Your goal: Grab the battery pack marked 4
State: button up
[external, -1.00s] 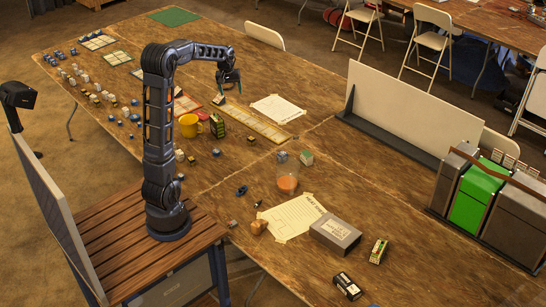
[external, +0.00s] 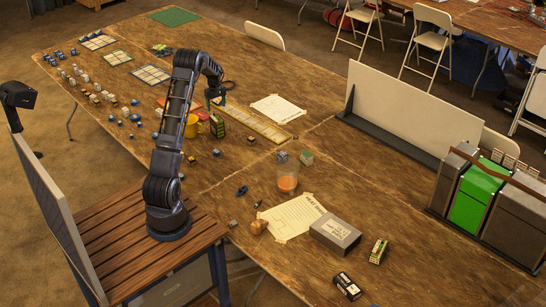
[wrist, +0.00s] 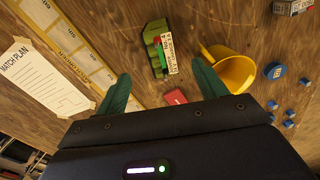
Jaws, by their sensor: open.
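A green battery pack (wrist: 152,48) with a white printed label stands on the wooden table in the wrist view, ahead of and between my fingertips. It also shows in the external view (external: 218,126), just below my gripper. Its number is too small to read. My gripper (wrist: 163,82) is open and empty, with its two green fingers apart and above the table; it shows in the external view (external: 216,99) too. Two more packs, a green and white one (external: 378,250) and a black and white one (external: 347,286), are at the near right; their marks are unreadable.
A yellow mug (wrist: 234,72) stands close to the pack's right in the wrist view. A small red object (wrist: 175,97) lies near the pack. A yellow-bordered strip (wrist: 75,45) and the match plan sheet (wrist: 38,82) lie to the left. Several blue pieces (wrist: 290,113) lie right.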

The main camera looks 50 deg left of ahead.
aim_at(216, 117)
jog(key=shift+a+f, duration=0.5)
jog(key=shift+f, duration=0.55)
notch_tip(216, 117, down, 10)
jog(key=shift+w+f, duration=0.1)
grip_shut()
jog(key=shift+r, duration=0.2)
